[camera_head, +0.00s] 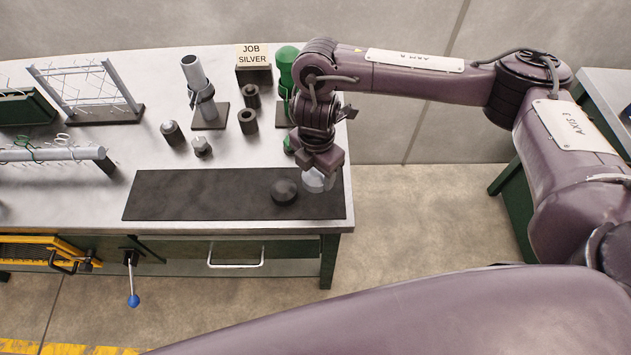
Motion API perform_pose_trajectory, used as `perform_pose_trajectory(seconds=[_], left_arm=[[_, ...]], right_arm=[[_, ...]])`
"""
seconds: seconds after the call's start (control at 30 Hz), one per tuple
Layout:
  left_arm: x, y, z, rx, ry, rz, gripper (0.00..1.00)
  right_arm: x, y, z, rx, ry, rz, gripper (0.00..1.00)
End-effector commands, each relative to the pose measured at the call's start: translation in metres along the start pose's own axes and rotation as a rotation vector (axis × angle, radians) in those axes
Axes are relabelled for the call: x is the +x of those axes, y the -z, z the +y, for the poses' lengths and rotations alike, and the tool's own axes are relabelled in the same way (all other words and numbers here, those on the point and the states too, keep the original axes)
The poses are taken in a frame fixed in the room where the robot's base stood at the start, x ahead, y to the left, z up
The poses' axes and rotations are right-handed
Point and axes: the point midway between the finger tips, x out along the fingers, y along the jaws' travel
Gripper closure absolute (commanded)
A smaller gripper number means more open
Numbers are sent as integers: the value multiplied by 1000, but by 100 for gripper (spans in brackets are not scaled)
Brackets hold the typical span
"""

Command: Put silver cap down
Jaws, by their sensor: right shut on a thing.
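The silver cap (314,182) is under my right gripper (319,168), over the right end of the dark mat (190,198). The gripper is shut on the cap and hides its upper part. I cannot tell whether the cap touches the mat. A dark, rounded cap-like piece (284,192) lies on the mat just left of the silver cap, close to it. My left gripper is not in view.
A silver tube stands in a holder (209,112), with several small fittings (202,147) nearby. A "JOB SILVER" sign (253,55) and a green post (287,66) stand behind. The mat's left part is clear. The bench's right edge (351,190) is close.

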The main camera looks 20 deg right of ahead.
Motion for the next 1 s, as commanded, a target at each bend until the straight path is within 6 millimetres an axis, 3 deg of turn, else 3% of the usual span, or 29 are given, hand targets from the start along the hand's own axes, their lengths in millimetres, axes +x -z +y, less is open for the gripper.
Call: perform_pose_trajectory(seconds=[0.4, 0.83, 0.87, 1.0], left_arm=[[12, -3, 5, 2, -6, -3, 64], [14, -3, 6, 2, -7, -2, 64], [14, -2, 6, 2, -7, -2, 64], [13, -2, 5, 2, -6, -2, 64]], right_arm=[[48, 0, 0, 1, 1, 1, 66], [53, 0, 0, 0, -1, 0, 66], [52, 0, 0, 0, -1, 0, 39], [51, 0, 0, 0, -1, 0, 21]])
